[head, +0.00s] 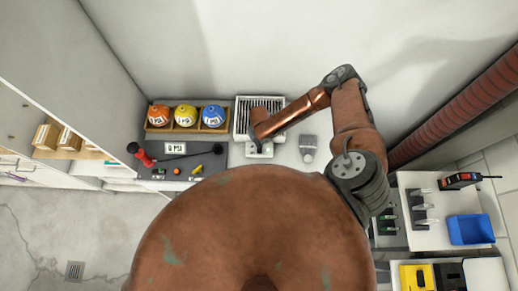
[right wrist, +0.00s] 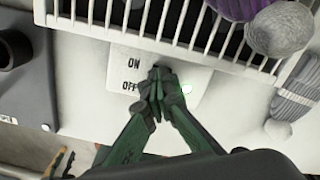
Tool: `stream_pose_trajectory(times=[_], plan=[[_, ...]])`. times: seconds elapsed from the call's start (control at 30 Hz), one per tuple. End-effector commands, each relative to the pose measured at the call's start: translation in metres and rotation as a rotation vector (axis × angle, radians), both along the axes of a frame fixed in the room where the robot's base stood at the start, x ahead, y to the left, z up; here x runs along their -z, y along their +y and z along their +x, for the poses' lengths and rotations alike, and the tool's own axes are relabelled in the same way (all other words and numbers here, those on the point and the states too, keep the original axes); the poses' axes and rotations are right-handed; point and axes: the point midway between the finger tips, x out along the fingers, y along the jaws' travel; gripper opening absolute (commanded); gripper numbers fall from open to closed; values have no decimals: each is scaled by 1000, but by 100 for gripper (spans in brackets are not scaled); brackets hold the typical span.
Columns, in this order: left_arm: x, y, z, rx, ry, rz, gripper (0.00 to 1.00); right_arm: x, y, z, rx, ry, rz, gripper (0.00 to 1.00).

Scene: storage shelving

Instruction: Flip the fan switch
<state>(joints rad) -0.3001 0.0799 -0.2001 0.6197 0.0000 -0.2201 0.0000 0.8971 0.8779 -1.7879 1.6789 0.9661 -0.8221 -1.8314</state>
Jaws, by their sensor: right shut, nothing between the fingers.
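The white fan box (head: 243,104) with its slatted grille stands against the wall in the head view. Its grille (right wrist: 160,42) runs across the top of the right wrist view. Below the grille is a pale switch plate (right wrist: 116,62) marked ON above OFF. My right gripper (right wrist: 163,86) is shut and empty, with its green fingertips over the plate, right of the labels. The fingertips hide the switch lever, so I cannot tell its position or whether they touch it. A small green spot shows right of the fingertips. In the head view my right gripper (head: 258,143) is small, just below the grille. My left gripper is out of view.
A dark mat (head: 155,171) holds a red-handled tool and small items. A grey object (head: 308,145) lies right of the fan. A blue bin (head: 470,229) is at far right.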

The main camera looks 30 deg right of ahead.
Motion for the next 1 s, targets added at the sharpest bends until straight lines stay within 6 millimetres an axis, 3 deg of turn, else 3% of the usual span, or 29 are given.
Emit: stream_pose_trajectory(times=[1.0], plan=[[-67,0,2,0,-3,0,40,-71,0,-1,0,1,0,0]])
